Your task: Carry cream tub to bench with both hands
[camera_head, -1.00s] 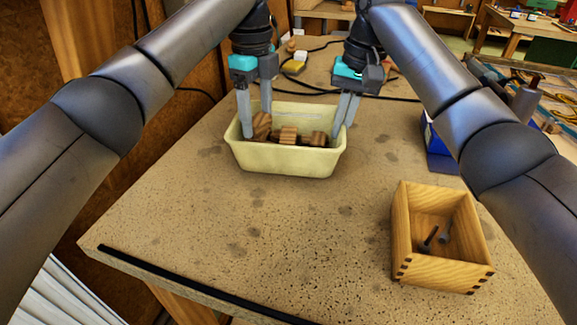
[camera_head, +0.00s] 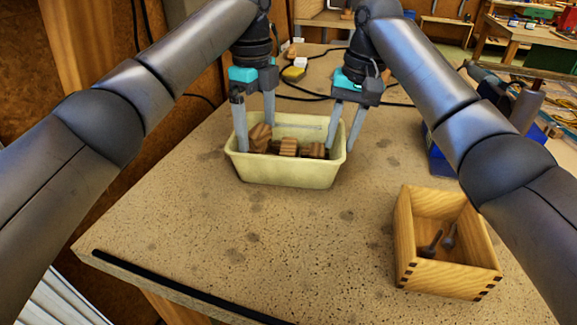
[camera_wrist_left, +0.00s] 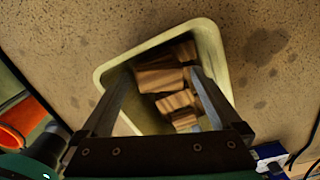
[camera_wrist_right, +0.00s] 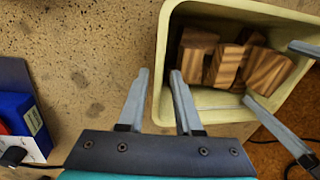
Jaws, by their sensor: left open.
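The cream tub (camera_head: 290,172) rests on the bench (camera_head: 200,230), holding several striped wooden blocks (camera_head: 288,147). My left gripper (camera_head: 256,138) is open at the tub's left end, with its fingertips within the opening. In the left wrist view the fingers stand apart over the tub (camera_wrist_left: 215,45), beside the blocks (camera_wrist_left: 160,78). My right gripper (camera_head: 344,145) is open at the right end. In the right wrist view its fingers (camera_wrist_right: 160,72) are on either side of the tub's wall (camera_wrist_right: 163,50), with one finger inside and one outside. Whether they touch the wall is unclear.
An open wooden box (camera_head: 447,276) with dark bolts stands at the bench's front right. A yellow object (camera_head: 293,74) and black cables lie behind the tub. The bench's front middle is clear.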

